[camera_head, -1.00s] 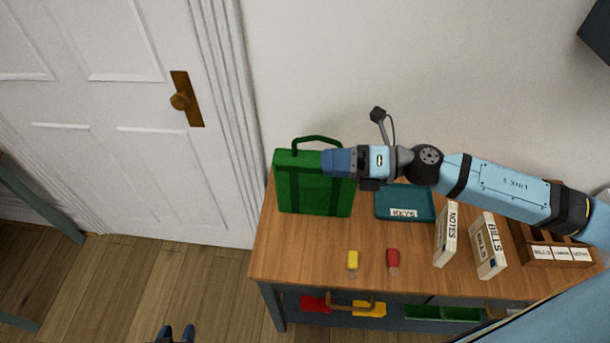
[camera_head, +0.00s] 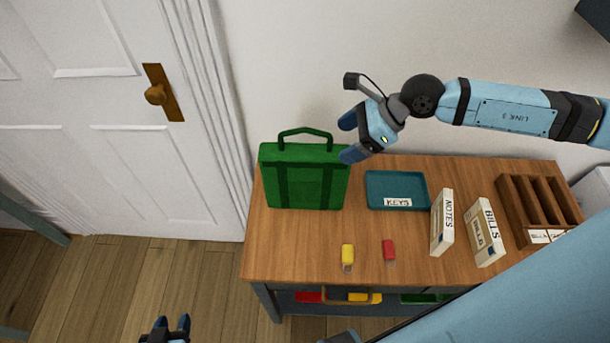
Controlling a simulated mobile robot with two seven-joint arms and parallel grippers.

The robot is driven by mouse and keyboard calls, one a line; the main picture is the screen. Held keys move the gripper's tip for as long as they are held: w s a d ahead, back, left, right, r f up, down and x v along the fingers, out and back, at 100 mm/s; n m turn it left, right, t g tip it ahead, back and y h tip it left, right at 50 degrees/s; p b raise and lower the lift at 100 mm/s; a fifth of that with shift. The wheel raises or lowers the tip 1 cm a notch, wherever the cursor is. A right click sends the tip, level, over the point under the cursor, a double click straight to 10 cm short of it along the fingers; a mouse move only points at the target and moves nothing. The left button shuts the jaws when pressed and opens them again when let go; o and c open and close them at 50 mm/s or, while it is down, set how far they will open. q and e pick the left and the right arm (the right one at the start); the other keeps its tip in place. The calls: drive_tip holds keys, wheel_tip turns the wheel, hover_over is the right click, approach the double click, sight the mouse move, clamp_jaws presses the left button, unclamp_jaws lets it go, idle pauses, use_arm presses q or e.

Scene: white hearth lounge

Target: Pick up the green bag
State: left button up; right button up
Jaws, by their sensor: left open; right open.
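The green bag (camera_head: 304,182) stands upright at the left end of the wooden table, its handle (camera_head: 305,134) looped up on top. My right gripper (camera_head: 350,138) is open and empty. It shows just right of the handle and over the bag's upper right corner; I cannot tell whether it touches the bag. My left gripper (camera_head: 172,326) is at the bottom edge, low over the floor, with its two fingertips apart and nothing between them.
A white door (camera_head: 90,160) is at left.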

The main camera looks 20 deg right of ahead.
sight(332, 149)
drive_tip(key=shift+p+x, duration=0.8)
drive_tip(key=shift+x, duration=2.15)
drive_tip(key=shift+s+a+r, duration=0.1)
drive_tip(key=shift+s, duration=0.05)
drive_tip(key=c, duration=1.4)
